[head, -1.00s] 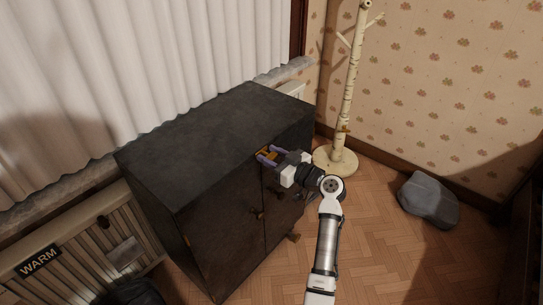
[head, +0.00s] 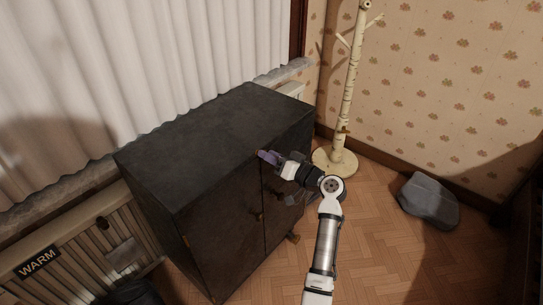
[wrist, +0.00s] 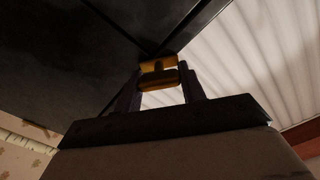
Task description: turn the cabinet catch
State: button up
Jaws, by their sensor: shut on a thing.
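The dark cabinet (head: 215,140) stands against the wall below the curtain, its two doors facing the lower right. The yellow catch (wrist: 158,73) sits at the cabinet's upper front edge in the wrist view, between my two fingers. My gripper (head: 268,157) is at the top of the door front, and in the wrist view (wrist: 160,88) its fingers stand on either side of the catch, shut on it. In the head view the catch is mostly hidden by the fingers. Both doors look closed.
A birch-like coat stand (head: 347,100) stands behind the cabinet's right end. A grey rock-like object (head: 429,200) lies on the floor at right. A radiator (head: 95,245) marked WARM is at lower left. Parquet floor between is clear.

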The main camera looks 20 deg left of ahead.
jog(key=m+p, duration=0.2)
jog(key=m, duration=0.3)
jog(key=shift+w+m, duration=0.1)
jog(key=shift+m, duration=0.3)
jog(key=m+p, duration=0.3)
jog(key=m, duration=0.2)
jog(key=shift+f, duration=0.15)
jog(key=shift+d+m+p, duration=0.1)
jog(key=shift+m+p, duration=0.2)
jog(key=o, duration=1)
jog(key=b+v, duration=0.3)
jog(key=v, duration=1)
jog(key=shift+d, duration=0.35)
